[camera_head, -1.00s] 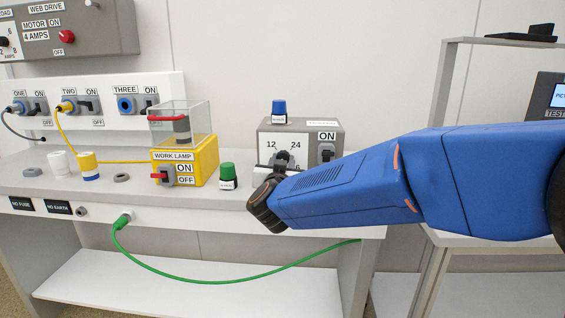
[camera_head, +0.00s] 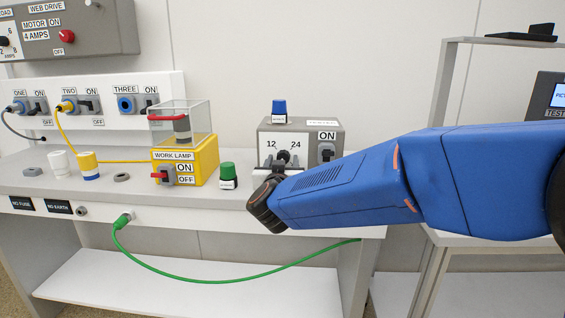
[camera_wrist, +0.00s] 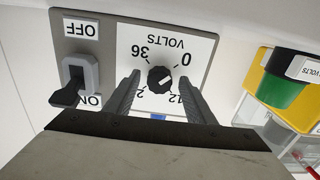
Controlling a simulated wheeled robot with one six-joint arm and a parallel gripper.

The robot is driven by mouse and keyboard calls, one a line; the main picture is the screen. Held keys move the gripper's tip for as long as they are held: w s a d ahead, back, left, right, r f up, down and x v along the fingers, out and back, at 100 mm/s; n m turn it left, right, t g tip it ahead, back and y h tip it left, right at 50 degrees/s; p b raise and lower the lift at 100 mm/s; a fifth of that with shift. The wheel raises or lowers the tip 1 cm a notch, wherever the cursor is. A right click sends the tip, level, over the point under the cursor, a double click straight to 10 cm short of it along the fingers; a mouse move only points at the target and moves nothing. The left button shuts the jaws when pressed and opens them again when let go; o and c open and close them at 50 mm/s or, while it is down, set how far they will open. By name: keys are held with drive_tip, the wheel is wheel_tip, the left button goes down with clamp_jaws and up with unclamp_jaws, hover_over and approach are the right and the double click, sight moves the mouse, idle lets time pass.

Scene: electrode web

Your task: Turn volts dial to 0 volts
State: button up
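The volts dial (camera_wrist: 160,79) is a round black knob on a white plate, seen upside down in the wrist view. Its plate (camera_wrist: 183,57) is marked VOLTS, with 0, 12 and 36 readable and another number partly hidden by a finger. A pale mark shows on the knob, but I cannot tell for sure which number it points to. My gripper (camera_wrist: 158,84) is open, one finger on each side of the knob with visible gaps. In the head view, my gripper (camera_head: 272,178) is in front of the grey volts box (camera_head: 332,137), hiding part of its face.
An ON/OFF switch (camera_wrist: 78,78) sits beside the dial. A green-capped item (camera_head: 228,174) and the yellow work lamp box (camera_head: 205,158) stand left of the volts box. A blue-capped item (camera_head: 279,112) stands on or behind it. A green cable (camera_head: 200,281) hangs below the bench.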

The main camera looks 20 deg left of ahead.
drive_tip(key=v, duration=1.7)
drive_tip(key=shift+s, duration=0.2)
drive_tip(key=w+d+r+n+g+y, duration=0.1)
drive_tip(key=w+d+r+g+y, duration=0.15)
drive_tip(key=w+d, duration=0.45)
drive_tip(key=s+d+f+n+g, duration=0.1)
drive_tip(key=s+d+f+g, duration=0.1)
drive_tip(key=d, duration=0.5)
drive_tip(key=s+d+f+g, duration=0.1)
drive_tip(key=s+d+f, duration=0.1)
drive_tip(key=d, duration=0.5)
drive_tip(key=s+d+f+m+g+h, duration=0.1)
drive_tip(key=s+d+f+g+h, duration=0.1)
drive_tip(key=s+d+f, duration=0.3)
drive_tip(key=s+d+f+m+g+h, duration=0.2)
drive_tip(key=s+d+f, duration=0.3)
drive_tip(key=s+d, duration=0.4)
drive_tip(key=s+d+f+m+g+h, duration=0.1)
drive_tip(key=s+d+f+g+h, duration=0.2)
drive_tip(key=d, duration=1.1)
drive_tip(key=s+f, duration=0.2)
drive_tip(key=s, duration=0.2)
drive_tip(key=shift+s+d+f+m, duration=0.25)
drive_tip(key=shift+s+f+m, duration=0.1)
drive_tip(key=shift+m, duration=0.05)
